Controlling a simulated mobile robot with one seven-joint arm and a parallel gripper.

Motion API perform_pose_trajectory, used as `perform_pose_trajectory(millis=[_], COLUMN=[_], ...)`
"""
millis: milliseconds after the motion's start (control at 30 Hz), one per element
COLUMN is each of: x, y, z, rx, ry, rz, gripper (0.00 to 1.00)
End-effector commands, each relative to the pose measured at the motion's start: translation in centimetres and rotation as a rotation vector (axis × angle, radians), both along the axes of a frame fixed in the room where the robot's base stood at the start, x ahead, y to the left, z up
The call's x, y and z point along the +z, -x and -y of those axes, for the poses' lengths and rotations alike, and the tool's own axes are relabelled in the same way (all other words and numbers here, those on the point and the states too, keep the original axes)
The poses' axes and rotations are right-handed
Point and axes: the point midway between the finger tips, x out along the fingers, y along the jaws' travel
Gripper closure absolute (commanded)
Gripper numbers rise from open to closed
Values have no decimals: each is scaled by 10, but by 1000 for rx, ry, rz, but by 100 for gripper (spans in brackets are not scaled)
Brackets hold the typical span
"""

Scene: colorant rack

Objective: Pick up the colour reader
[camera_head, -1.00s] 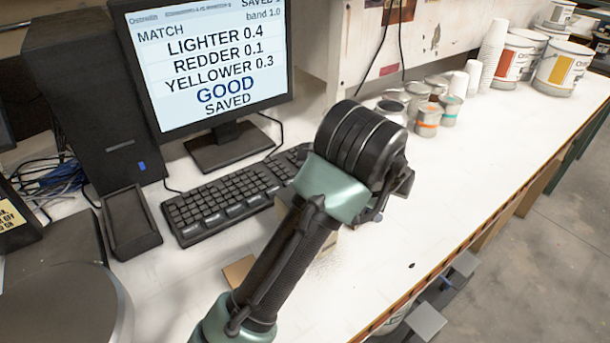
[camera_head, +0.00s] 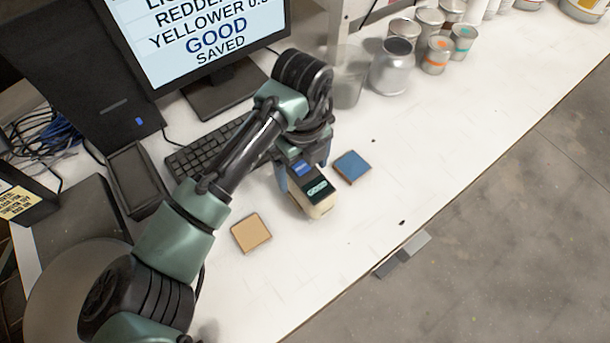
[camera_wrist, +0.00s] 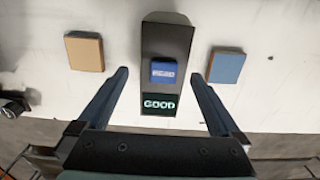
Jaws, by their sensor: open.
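The colour reader (camera_head: 318,200) stands on the white bench, a pale body with a dark top, a blue button and a small screen reading GOOD. In the wrist view the colour reader (camera_wrist: 166,50) lies in the middle, between the two fingers. My gripper (camera_head: 300,178) is above and around it in the head view. In the wrist view my gripper (camera_wrist: 157,78) is open, with one finger on each side of the reader and a visible gap to each. Whether the fingertips reach down beside the body is hard to tell.
A tan square (camera_head: 251,232) lies left of the reader and a blue square (camera_head: 351,167) right of it. The keyboard (camera_head: 215,145), monitor (camera_head: 200,40) and an empty black cradle-like tray (camera_head: 133,178) are behind and left. Metal cans (camera_head: 391,66) stand at the back. The bench's front edge is near.

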Motion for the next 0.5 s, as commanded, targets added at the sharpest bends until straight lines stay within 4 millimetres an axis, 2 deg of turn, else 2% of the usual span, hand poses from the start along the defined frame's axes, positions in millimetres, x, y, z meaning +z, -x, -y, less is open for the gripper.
perform_pose_trajectory(millis=[233, 500], x=[-18, -56], y=[1, 0], z=[1, 4], rx=[1, 0], ry=[1, 1], rz=[-3, 0], gripper=[0, 0])
